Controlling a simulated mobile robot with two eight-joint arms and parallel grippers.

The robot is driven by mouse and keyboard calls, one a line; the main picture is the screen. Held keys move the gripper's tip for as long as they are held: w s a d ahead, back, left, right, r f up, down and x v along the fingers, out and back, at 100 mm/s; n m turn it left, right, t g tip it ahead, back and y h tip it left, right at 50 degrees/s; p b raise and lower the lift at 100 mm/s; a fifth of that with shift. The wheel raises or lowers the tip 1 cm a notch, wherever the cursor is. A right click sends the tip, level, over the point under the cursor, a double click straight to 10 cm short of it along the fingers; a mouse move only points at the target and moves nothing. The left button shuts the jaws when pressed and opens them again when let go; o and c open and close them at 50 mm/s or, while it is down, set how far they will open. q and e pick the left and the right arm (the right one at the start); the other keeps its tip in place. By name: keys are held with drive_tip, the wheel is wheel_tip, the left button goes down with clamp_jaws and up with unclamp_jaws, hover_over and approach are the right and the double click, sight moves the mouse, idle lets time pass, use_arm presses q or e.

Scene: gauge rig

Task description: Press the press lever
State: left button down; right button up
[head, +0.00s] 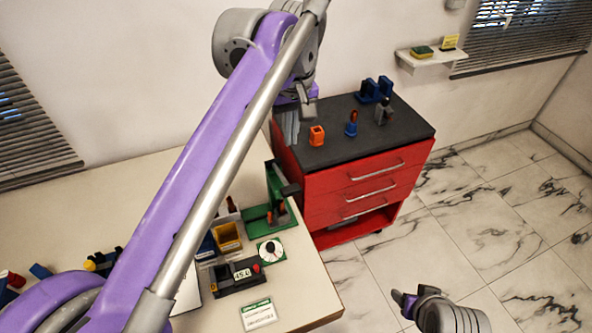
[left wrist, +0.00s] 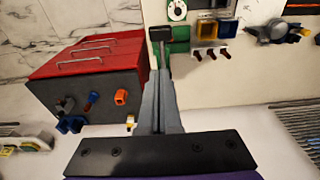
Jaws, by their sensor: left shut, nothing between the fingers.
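The green press (head: 270,212) stands near the right end of the white table. Its black lever handle (head: 291,189) sticks out at its upper right. In the left wrist view the dark handle (left wrist: 160,33) shows just beyond my fingertips, with green parts of the press around it. My left gripper (head: 289,130) is shut and empty, above and behind the press, near the red cabinet's left edge. It also shows shut in the left wrist view (left wrist: 162,78). I cannot tell whether the fingertips touch the lever. A part of my right arm shows at the lower right.
A red drawer cabinet (head: 365,183) stands beyond the table, with an orange block (head: 317,135) and blue items on top. A yellow bin (head: 228,236), a round dial (head: 270,251), a gauge display (head: 240,278) and a label card (head: 258,314) are on the table.

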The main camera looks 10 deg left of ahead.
use_arm(q)
drive_tip(key=shift+s, duration=0.2)
use_arm(e)
drive_tip(key=shift+s, duration=0.2)
use_arm(q)
hover_over(291, 187)
drive_tip(key=f, duration=0.9)
drive_tip(key=shift+w+a+f+b, duration=0.2)
drive_tip(key=shift+w+a+b, duration=0.1)
drive_tip(key=shift+w+b, duration=0.1)
drive_tip(key=f, duration=0.3)
drive_tip(key=shift+s+d+f, duration=0.15)
drive_tip(key=shift+s+d, duration=0.1)
drive_tip(key=shift+s, duration=0.15)
drive_tip(key=shift+s+d+f, duration=0.1)
drive_tip(key=shift+s+f, duration=0.05)
drive_tip(key=shift+f, duration=0.3)
use_arm(e)
drive_tip(key=shift+s+f, duration=0.25)
drive_tip(key=shift+f, duration=0.4)
